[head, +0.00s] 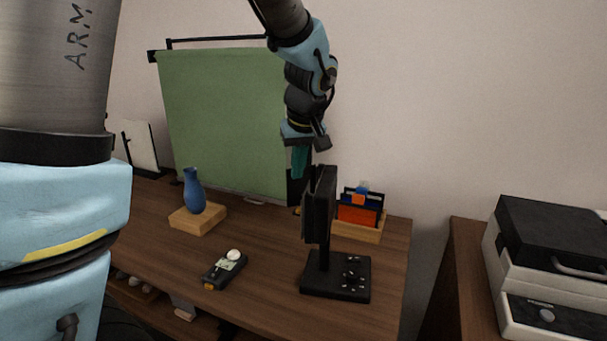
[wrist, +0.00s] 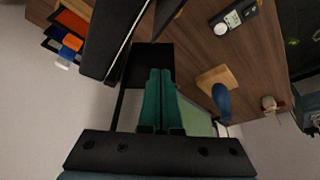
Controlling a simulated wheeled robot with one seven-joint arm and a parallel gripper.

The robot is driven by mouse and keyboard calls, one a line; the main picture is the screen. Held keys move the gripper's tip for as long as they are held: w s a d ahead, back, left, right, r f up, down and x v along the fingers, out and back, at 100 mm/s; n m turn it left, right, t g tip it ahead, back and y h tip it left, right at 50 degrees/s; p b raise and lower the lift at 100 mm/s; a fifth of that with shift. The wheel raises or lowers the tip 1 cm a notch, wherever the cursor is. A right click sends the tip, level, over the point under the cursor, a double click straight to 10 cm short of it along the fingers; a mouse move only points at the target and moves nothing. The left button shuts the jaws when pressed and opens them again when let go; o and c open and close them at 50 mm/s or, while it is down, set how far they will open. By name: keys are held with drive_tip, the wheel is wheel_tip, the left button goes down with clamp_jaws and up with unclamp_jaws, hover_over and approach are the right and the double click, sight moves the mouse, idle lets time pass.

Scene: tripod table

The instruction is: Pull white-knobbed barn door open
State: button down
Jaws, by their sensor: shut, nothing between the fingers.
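A black panel-shaped lamp head (head: 320,205) stands on a black base with several small knobs (head: 336,278), near the right end of the table. Dark flat flaps show at its edges; I cannot make out a white knob on any of them. My gripper (head: 299,162) has teal fingers, shut together and empty, pointing down just above and left of the lamp head's top. In the wrist view my gripper (wrist: 159,75) lies in front of a dark square panel (wrist: 150,62), with the large black lamp head (wrist: 112,38) at upper left. I cannot tell whether the fingertips touch anything.
A green screen (head: 225,120) stands behind. A blue vase (head: 194,190) on a wooden block, a black device with a white round top (head: 226,268), and a file holder (head: 360,215) share the wooden table (head: 265,265). A black-and-white machine (head: 550,265) is at right.

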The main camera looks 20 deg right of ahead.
drive_tip(key=shift+w+a+m+h+p, duration=0.15)
drive_tip(key=shift+w+m+h, duration=0.2)
drive_tip(key=shift+w+m, duration=0.5)
drive_tip(key=shift+w+m+h+p, duration=0.15)
drive_tip(key=shift+w+m+h, duration=0.2)
drive_tip(key=shift+w+m, duration=0.5)
drive_tip(key=shift+s, duration=0.1)
